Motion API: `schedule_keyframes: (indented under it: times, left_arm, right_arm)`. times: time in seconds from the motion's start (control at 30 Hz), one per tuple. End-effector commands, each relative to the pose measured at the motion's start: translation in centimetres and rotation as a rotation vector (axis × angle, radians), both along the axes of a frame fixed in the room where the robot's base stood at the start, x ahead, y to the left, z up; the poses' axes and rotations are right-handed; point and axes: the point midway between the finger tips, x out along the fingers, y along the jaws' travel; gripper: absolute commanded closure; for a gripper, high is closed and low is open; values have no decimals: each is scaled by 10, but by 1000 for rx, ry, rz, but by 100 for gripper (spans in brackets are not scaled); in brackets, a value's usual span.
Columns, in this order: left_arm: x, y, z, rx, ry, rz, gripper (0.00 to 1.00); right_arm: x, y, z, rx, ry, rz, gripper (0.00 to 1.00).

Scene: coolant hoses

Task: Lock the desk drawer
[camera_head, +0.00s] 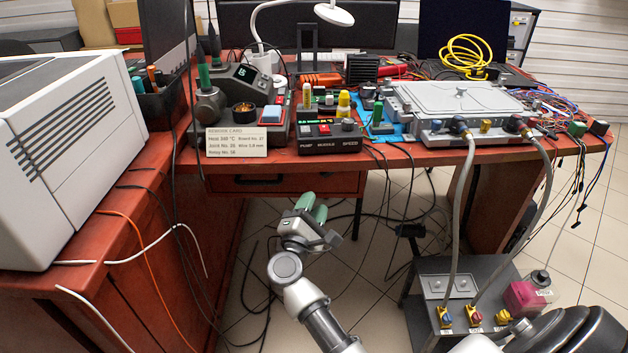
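The desk drawer (240,184) is a reddish-brown front under the desk's front edge, in the middle left of the head view. It looks pushed in, level with the desk frame. A dark handle or recess shows near its middle; no key or lock can be made out.
The desk top (385,157) holds a soldering station, a paper card (237,142), a pump module (330,137) and a grey cold plate (455,100). Hoses run down to a grey coolant box (460,290). A white case (70,150) stands left. Cables hang and lie on the floor.

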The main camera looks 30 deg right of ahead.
Motion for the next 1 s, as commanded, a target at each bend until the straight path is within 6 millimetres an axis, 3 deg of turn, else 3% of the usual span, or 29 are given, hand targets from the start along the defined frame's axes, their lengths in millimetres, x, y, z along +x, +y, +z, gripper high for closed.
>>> schedule_keyframes:
  times: [0.5, 0.97, 1.0]
  left_arm:
    - [1, -1, 4, -9, -39, -1, 100]
    - [2, -3, 8, -18, -65, -6, 100]
    - [2, -3, 8, -18, -66, -6, 100]
  right_arm:
    - [54, -66, 19, -7, 3, 1, 62]
    - [62, -76, 22, -5, 4, 1, 62]
    - [62, -76, 22, -5, 4, 1, 68]
